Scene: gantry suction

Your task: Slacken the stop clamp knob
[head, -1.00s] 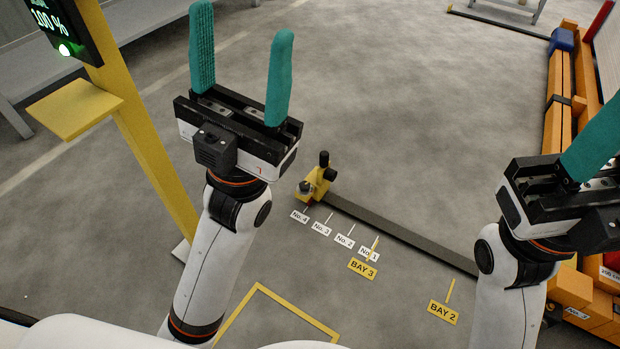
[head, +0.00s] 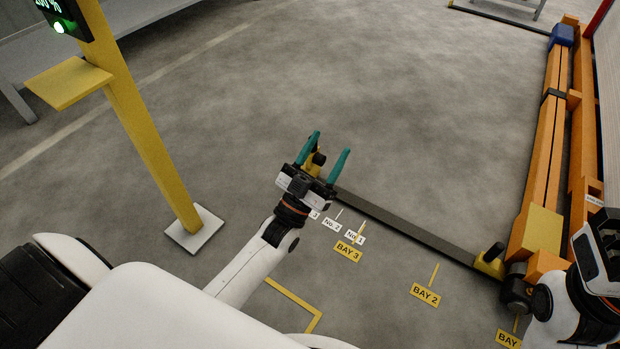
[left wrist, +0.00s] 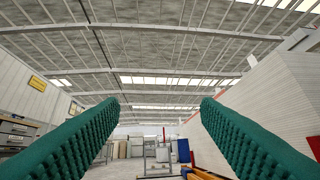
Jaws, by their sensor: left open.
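A small yellow clamp block with a black knob (head: 319,158) stands at the left end of a dark floor rail (head: 410,230). My left gripper (head: 330,143) is open, and its two teal fingers overlap this block in the head view. Its body hides much of the block, and I cannot tell how far apart they are in depth. The left wrist view shows both fingers spread and empty (left wrist: 160,105), with the hall and ceiling beyond and no clamp. A second yellow block with a black knob (head: 490,261) sits at the rail's right end. My right gripper's fingers are out of view.
A yellow post (head: 150,140) with a shelf and a lit display stands at the left on a pale foot plate. An orange beam frame (head: 545,150) runs along the right. Floor labels Bay 3 (head: 348,252) and Bay 2 (head: 425,294) lie beside the rail. Open floor lies beyond it.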

